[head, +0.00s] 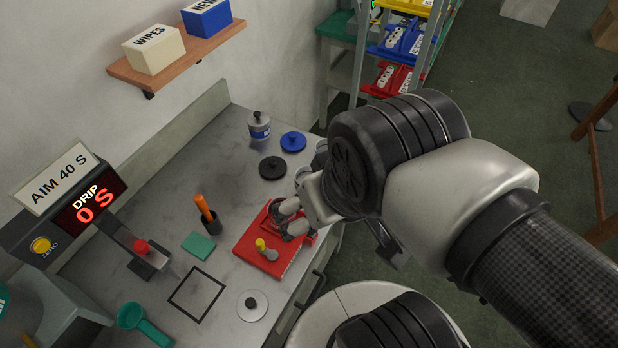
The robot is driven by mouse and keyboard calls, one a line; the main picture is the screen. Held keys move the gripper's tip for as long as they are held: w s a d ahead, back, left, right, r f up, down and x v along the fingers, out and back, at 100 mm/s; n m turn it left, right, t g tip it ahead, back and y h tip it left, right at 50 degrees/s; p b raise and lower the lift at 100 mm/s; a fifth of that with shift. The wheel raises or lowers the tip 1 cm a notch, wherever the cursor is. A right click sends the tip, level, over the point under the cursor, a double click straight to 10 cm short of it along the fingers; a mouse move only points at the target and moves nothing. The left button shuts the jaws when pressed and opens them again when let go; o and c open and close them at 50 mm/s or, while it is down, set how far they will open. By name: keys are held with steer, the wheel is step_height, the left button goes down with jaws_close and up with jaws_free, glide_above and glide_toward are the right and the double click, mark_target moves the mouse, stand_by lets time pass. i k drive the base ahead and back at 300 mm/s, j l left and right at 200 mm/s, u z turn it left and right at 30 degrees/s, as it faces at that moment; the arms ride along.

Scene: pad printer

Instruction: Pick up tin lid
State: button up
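Three round lids with knobs lie on the grey bench: a blue lid (293,142), a black lid (272,168) and a pale grey lid with a dark knob (253,305). I cannot tell which one is called the tin lid. A grey and blue tin (259,126) with a dark knob on top stands beside the blue lid. My gripper (284,221) is low over a red block (262,262), far from the pale grey lid. Its two fingers show apart near a dark round part of the block; whether anything is between them is hidden.
A yellow-topped peg (262,246) stands on the red block. Coloured bins (390,78) stand behind.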

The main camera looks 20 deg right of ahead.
mark_target(252, 305)
steer(key=k+j+u, duration=0.1)
steer(key=u, duration=0.25)
steer(key=k+j+u, duration=0.1)
steer(key=k+u, duration=0.25)
steer(key=i+z, duration=0.1)
steer(key=z, duration=0.7)
steer(key=j+u, duration=0.65)
steer(key=i+j, duration=0.05)
